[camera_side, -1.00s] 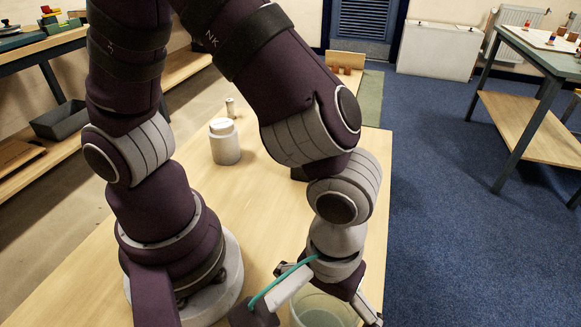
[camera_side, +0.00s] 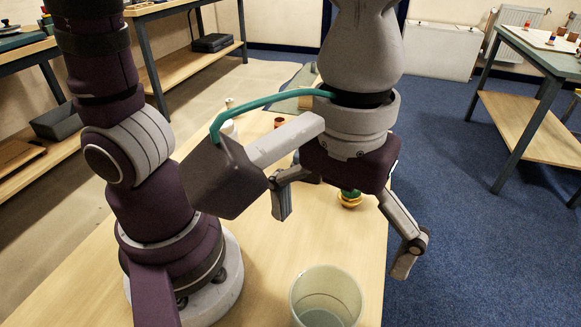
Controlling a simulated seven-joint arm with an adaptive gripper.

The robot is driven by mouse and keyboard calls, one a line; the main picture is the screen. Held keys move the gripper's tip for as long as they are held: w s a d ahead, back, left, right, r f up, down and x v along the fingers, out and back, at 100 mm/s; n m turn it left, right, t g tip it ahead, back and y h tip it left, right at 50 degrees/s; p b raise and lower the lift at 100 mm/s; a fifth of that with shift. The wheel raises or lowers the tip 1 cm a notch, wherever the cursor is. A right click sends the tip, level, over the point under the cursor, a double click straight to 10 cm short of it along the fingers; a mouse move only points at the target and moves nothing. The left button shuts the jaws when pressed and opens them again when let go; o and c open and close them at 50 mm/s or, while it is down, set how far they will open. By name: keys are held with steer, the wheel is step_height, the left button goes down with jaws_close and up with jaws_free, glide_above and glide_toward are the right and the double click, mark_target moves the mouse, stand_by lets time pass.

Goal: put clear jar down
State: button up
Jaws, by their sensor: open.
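The clear jar (camera_side: 326,300) stands upright on the wooden table near the front, close to its right edge. It is a see-through open cylinder, and its lower part is cut off by the bottom of the picture. My gripper (camera_side: 342,237) is open and raised above and behind the jar in the picture. Its two fingers are spread wide and hold nothing. The jar is apart from both fingers.
A small reddish-brown item (camera_side: 279,122) is farther back, and a white jar (camera_side: 229,128) is mostly hidden there. The table (camera_side: 262,270) is bare left of the clear jar.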

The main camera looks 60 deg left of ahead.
steer(key=w+a+m+t, duration=0.1)
steer(key=a+m+t, duration=0.1)
steer(key=a, duration=0.6)
steer(key=w+a+r+m+t, duration=0.1)
steer(key=w+a+m+t, duration=0.1)
steer(key=a, duration=0.6)
steer(key=shift+r+m+t, duration=0.3)
steer(key=shift+m+t, duration=0.4)
steer(key=shift+m, duration=0.2)
